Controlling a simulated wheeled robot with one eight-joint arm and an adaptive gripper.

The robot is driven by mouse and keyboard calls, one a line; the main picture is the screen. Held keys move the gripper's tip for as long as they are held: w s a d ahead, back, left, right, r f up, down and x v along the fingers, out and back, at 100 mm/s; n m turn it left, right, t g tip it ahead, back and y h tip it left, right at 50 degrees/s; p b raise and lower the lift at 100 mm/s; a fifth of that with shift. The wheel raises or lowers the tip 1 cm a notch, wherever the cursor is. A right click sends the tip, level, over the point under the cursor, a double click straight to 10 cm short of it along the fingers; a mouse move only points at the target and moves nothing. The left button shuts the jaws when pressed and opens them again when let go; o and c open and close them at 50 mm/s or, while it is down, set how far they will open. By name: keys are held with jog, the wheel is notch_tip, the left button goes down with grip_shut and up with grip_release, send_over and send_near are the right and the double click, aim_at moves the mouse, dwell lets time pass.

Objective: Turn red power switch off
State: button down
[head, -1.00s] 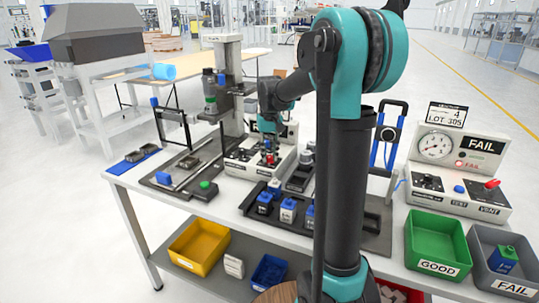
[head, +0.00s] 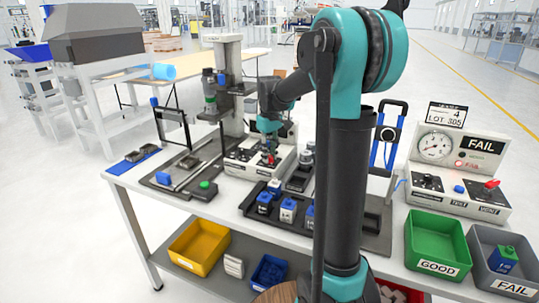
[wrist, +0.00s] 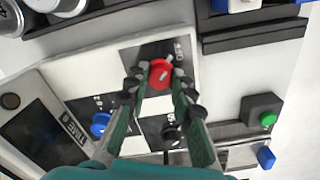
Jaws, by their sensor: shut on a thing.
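The red power switch (wrist: 159,73) is a round red knob with a pale mark, on a dark plate of the white control box (wrist: 95,75). My gripper (wrist: 157,86) has its two fingertips on either side of the knob and is shut on it. In the head view my gripper (head: 269,147) points down at the same box (head: 240,158), in the middle of the bench. The switch shows there only as a small red spot, partly hidden by the fingers.
A blue knob (wrist: 101,124) and a black knob (wrist: 171,136) sit near my fingers on the box. A green button (wrist: 268,118) stands to the right. In the head view, a tray with blue-capped parts (head: 288,205) is in front of the box.

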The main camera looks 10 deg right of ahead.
aim_at(270, 156)
jog(key=c, duration=1.3)
grip_release()
notch_tip(270, 156, up, 12)
